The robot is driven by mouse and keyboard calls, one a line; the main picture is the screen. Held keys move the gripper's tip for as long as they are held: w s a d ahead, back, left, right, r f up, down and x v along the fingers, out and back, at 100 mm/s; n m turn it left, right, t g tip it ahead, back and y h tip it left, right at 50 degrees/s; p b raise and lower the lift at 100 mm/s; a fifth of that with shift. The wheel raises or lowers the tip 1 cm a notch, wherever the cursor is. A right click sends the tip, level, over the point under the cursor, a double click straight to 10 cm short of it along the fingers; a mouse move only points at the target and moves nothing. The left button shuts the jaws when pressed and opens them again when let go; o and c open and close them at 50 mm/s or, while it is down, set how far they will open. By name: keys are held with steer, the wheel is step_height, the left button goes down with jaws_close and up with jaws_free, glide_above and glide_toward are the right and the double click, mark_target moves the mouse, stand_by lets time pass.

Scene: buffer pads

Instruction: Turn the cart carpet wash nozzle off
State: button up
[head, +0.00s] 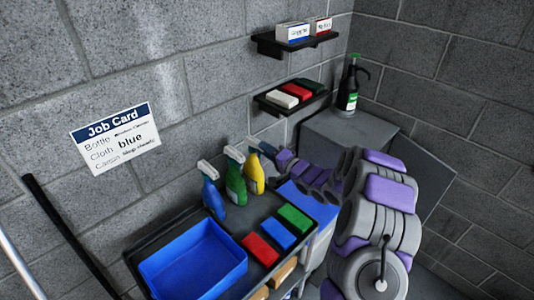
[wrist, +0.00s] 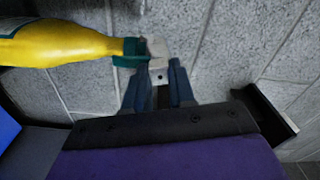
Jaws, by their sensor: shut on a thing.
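A yellow spray bottle (head: 255,178) stands on the cart's black top (head: 262,212), beside a green spray bottle (head: 235,186) and a blue spray bottle (head: 212,199). I cannot read their labels, so I cannot tell which is the carpet wash. In the wrist view the yellow bottle (wrist: 58,43) lies sideways across the picture, with a dark green spray head and a pale nozzle (wrist: 157,47). My gripper (wrist: 159,78) is shut on this nozzle. In the head view my gripper (head: 268,152) is beside the yellow bottle's top. The nozzle's setting is too small to tell.
The cart also holds a blue tray (head: 192,262) and red, blue and green cloths (head: 277,232). Wall shelves (head: 290,100) hold folded cloths and boxes. A black pump bottle (head: 349,88) stands on a grey cabinet (head: 350,130). A job card (head: 115,138) hangs on the block wall.

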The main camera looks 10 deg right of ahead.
steer(key=shift+f+n+b, duration=0.15)
steer(key=shift+n+b, duration=0.55)
steer(key=shift+n, duration=0.25)
steer(key=shift+f+n+b, duration=0.1)
steer(key=shift+n+b, duration=0.55)
steer(key=shift+n, duration=0.3)
steer(key=shift+n+b, duration=0.3)
steer(key=shift+n, duration=0.1)
steer(key=shift+n+b, duration=1.65)
steer(key=shift+n, duration=0.15)
steer(key=shift+r+n+b, duration=0.1)
steer(key=shift+n+b, duration=2)
steer(key=shift+n, duration=0.1)
steer(key=shift+o, duration=0.2)
steer(key=shift+n, duration=1.4)
steer(key=o, duration=0.6)
steer(key=shift+r, duration=0.1)
steer(key=shift+c, duration=0.2)
steer(key=p+v, duration=0.1)
steer(key=v, duration=0.6)
steer(key=shift+p, duration=0.3)
